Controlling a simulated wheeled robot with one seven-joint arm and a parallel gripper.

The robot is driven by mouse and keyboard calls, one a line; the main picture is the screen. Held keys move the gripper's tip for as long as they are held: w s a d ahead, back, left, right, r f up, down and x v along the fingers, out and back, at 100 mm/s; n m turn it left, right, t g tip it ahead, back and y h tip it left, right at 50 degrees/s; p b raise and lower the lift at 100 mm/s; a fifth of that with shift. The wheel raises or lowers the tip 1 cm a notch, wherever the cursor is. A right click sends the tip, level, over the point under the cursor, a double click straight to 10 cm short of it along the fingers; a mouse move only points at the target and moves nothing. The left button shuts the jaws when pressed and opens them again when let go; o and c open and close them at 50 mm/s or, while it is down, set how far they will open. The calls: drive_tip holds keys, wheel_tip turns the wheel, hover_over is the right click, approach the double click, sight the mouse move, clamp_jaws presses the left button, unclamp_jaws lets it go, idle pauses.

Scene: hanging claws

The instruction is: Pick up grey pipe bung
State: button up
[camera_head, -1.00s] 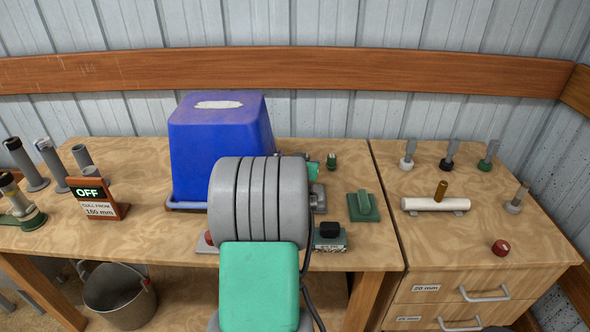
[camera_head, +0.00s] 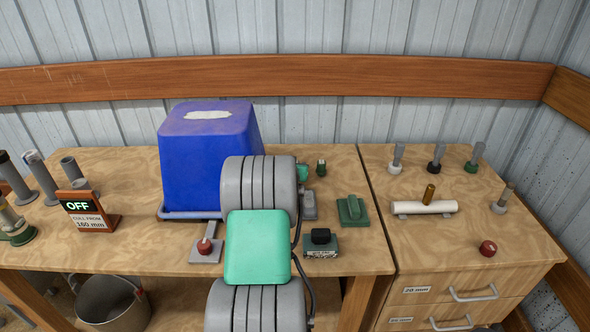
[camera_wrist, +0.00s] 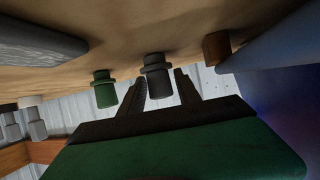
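In the wrist view, where the bench surface is at the top, the grey pipe bung (camera_wrist: 157,82) is a dark grey stepped cylinder standing on the bench. My gripper (camera_wrist: 161,78) is open, with one dark finger on each side of the bung in the picture. I cannot tell if the bung is fully between the fingers or just beyond them; no contact shows. A similar green bung (camera_wrist: 104,90) stands beside it; it also shows in the head view (camera_head: 321,167). In the head view my arm hides the grey bung and most of my gripper.
A blue tub (camera_head: 207,150) stands close by on the left. A green block (camera_head: 351,210) and a green-black box (camera_head: 321,243) lie to the right. A red knob on a plate (camera_head: 205,247) is at the front. A white pipe (camera_head: 425,207) lies on the right cabinet.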

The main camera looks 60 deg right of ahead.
clamp_jaws()
idle(0.4)
